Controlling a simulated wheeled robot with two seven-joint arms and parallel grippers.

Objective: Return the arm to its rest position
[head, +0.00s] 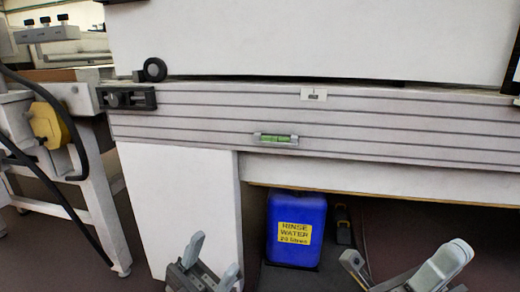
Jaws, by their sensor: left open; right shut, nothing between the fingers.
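My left gripper (211,258) shows at the bottom edge, left of centre, in front of the white cabinet panel. Its two grey fingers stand apart with nothing between them, so it is open. My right gripper (405,272) is at the bottom right, in front of the dark space under the bench. It is shut and holds nothing. Both grippers are cut off by the lower picture edge, and most of both arms is out of view.
A white machine front with a grooved grey rail (200,112) spans the view; a spirit level (276,140) is on it. A blue rinse water container (297,230) stands underneath. A white frame (95,200) with black hoses and a yellow part (48,124) stands left.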

